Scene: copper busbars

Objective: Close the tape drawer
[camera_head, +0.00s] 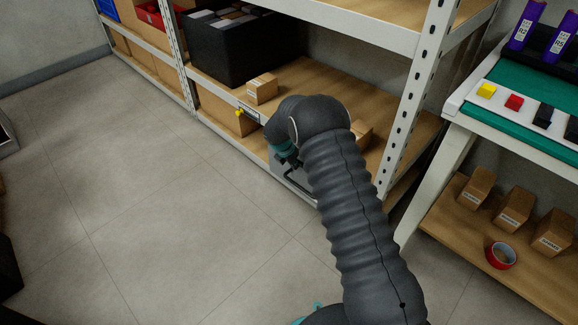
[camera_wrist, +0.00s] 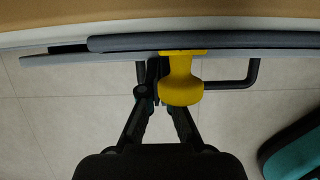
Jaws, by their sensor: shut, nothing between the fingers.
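In the head view a grey panel that looks like the tape drawer's front (camera_head: 285,168) shows under the shelf edge, with a black bar handle (camera_head: 297,185). My arm covers most of it. In the wrist view the drawer front (camera_wrist: 90,58) runs across the top, seen edge-on, with the black bar handle (camera_wrist: 254,74) below it. My gripper (camera_wrist: 157,90) is shut and empty, its fingertips close to the panel between the handle's ends. A yellow knob (camera_wrist: 180,85) partly hides the fingertips. Whether they touch the drawer, and any gap behind its front, I cannot tell.
A cardboard box (camera_head: 262,88) and a black bin (camera_head: 232,45) stand on the shelf. A white upright (camera_head: 412,105) rises right of my arm. A red tape roll (camera_head: 501,255) lies on the workbench's lower shelf. The floor (camera_head: 140,200) to the left is clear.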

